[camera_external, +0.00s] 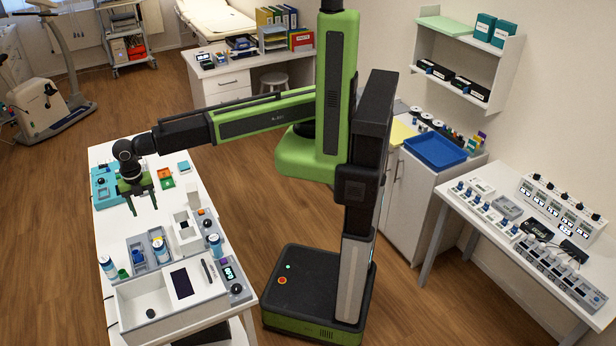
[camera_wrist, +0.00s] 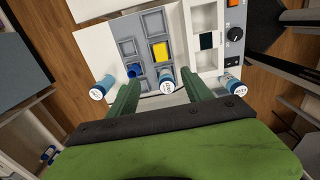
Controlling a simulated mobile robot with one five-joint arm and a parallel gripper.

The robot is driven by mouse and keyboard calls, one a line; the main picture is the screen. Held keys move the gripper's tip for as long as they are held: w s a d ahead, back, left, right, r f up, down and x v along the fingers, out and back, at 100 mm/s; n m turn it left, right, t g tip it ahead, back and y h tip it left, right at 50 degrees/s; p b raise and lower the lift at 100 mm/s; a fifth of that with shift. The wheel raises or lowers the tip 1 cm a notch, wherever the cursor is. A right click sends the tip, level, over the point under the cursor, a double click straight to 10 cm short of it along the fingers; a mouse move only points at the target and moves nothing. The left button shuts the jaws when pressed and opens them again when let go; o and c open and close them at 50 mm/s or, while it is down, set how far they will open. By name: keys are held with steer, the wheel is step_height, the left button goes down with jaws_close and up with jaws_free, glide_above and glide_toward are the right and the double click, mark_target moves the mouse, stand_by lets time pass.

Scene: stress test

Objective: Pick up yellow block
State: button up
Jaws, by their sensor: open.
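In the wrist view a yellow block (camera_wrist: 160,51) lies in a compartment of a grey tray (camera_wrist: 128,48). I cannot make the block out clearly in the external view. My gripper (camera_wrist: 160,77) is open and empty, its two green fingers pointing toward the tray, with the block ahead and between their lines. In the external view my gripper (camera_external: 145,209) hangs above the white table, apart from it, behind the tray.
A blue cup (camera_wrist: 134,70) sits in the tray beside the block. Blue-labelled bottles stand close by: one on the left (camera_wrist: 99,89), one near the block (camera_wrist: 167,84), one on the right (camera_wrist: 232,86). A white open box (camera_external: 146,300) stands at the table's near end.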

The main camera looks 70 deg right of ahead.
step_height(320, 180, down, 13)
steer(key=b, duration=1.2)
steer(key=shift+w+r, duration=0.1)
steer(key=shift+r, duration=0.1)
steer(key=f+b, duration=0.1)
steer(key=b, duration=0.1)
steer(key=f+b, duration=0.1)
steer(key=f, duration=0.1)
steer(key=f+b, duration=0.2)
steer(key=shift+d+f+b, duration=0.15)
steer(key=shift+d+b, duration=0.1)
steer(key=shift+b, duration=0.1)
steer(key=shift+r, duration=0.2)
jaws_close()
